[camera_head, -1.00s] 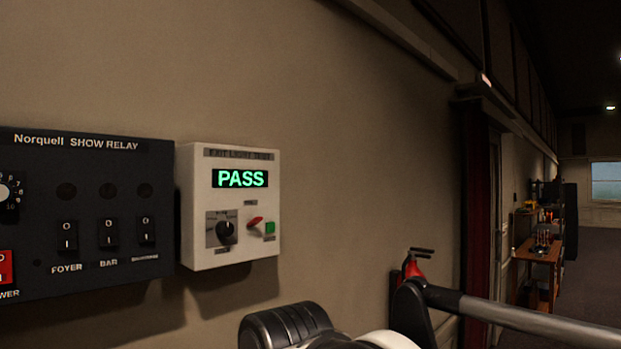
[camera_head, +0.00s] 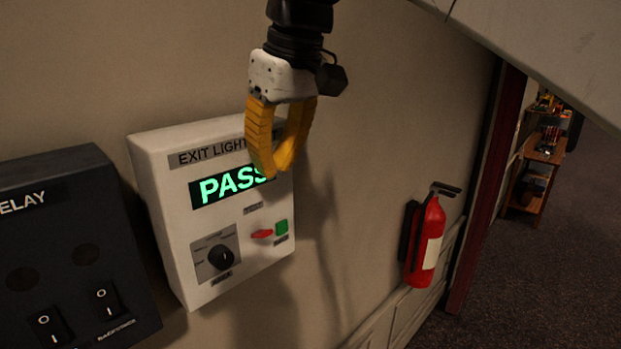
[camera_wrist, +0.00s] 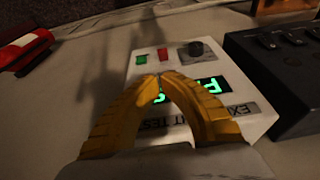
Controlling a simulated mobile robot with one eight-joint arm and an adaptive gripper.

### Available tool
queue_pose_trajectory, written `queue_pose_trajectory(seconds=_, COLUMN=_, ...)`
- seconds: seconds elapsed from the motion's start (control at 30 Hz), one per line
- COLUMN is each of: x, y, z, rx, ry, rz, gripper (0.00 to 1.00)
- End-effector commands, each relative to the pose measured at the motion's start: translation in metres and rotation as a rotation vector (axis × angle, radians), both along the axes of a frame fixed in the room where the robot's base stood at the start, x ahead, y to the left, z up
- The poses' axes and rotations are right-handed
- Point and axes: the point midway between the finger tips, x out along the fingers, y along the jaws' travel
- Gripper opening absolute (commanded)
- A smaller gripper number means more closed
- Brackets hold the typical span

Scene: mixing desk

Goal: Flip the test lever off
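A white exit-light test box (camera_head: 160,165) is fixed to the wall, its display (camera_head: 215,187) lit green with "PASS", the last letter partly covered by my gripper. My gripper (camera_head: 273,172) hangs from above in front of the box, above the lever. Its yellow fingers meet at the tips with nothing between them, also in the wrist view (camera_wrist: 158,82).
A dark relay panel (camera_head: 65,225) with rocker switches is on the wall to the left of the box. A red fire extinguisher (camera_head: 426,242) hangs on the wall to the right. A shelf unit (camera_head: 540,155) stands farther back. The wall between box and extinguisher is bare.

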Motion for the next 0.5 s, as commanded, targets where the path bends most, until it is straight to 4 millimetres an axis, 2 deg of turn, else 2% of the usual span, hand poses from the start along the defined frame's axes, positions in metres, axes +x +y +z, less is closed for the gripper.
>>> queue_pose_trajectory(seconds=0.37, x=0.0, y=0.001, z=-0.001, rx=-0.001, ry=0.001, rz=0.002, gripper=0.0)
queue_pose_trajectory(seconds=0.5, x=0.003, y=0.004, z=-0.012, rx=-0.001, ry=0.001, rz=0.002, gripper=0.0)
